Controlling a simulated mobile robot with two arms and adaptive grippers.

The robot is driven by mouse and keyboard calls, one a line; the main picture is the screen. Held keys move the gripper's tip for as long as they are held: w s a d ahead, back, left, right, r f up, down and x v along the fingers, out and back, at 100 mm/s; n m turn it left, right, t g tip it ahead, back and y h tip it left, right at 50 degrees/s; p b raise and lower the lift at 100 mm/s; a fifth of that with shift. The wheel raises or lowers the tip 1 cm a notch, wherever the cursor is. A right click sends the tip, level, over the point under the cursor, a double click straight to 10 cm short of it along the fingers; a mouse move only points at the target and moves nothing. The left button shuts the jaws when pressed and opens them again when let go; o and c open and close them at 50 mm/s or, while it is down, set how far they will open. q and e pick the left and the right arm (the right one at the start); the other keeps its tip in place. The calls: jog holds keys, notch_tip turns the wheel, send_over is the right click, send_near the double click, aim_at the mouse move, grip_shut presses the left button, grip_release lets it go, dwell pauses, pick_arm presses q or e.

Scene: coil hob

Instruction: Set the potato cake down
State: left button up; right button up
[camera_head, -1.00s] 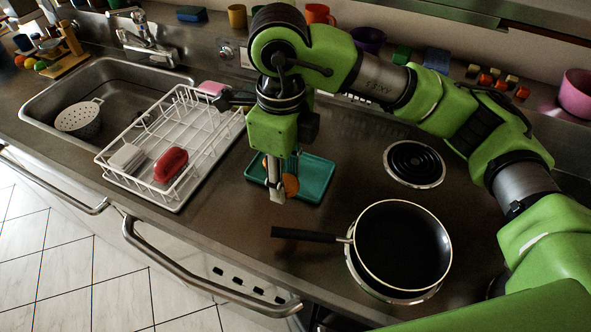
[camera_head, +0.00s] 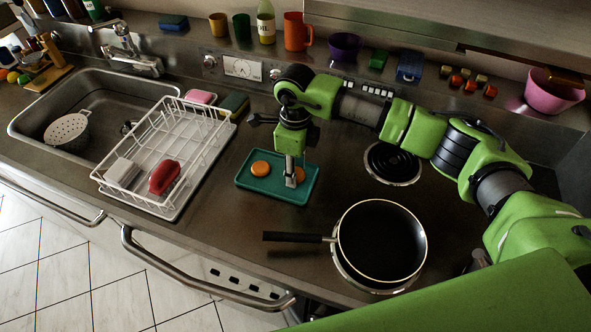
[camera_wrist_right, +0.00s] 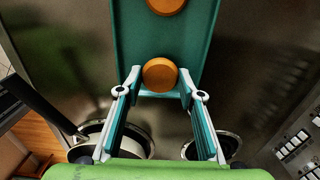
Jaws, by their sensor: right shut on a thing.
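My right gripper (camera_head: 292,182) points down over the right part of the teal tray (camera_head: 250,184). It is shut on an orange, round potato cake (camera_head: 299,174), partly hidden by the fingers in the head view. In the right wrist view this cake (camera_wrist_right: 160,74) sits between the fingertips (camera_wrist_right: 160,90), over the near end of the tray (camera_wrist_right: 135,45). I cannot tell whether it touches the tray floor. A second orange cake (camera_head: 261,169) lies on the tray to the left, apart from the held one. My left gripper is not in view.
A black frying pan (camera_head: 382,240) stands on the front burner, its handle (camera_head: 295,237) pointing left. A bare coil burner (camera_head: 393,163) is behind it. A white dish rack (camera_head: 150,150) stands left of the tray. Cups and a bottle (camera_head: 266,25) line the back ledge.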

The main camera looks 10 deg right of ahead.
jog(key=shift+f, duration=1.1)
jog(key=o, duration=1)
jog(key=shift+r, duration=0.1)
jog(key=shift+r, duration=0.35)
notch_tip(320, 180, up, 6)
jog(key=b, duration=0.2)
jog(key=shift+b, duration=0.3)
jog(key=shift+r, duration=0.6)
jog(key=shift+s+f, duration=0.1)
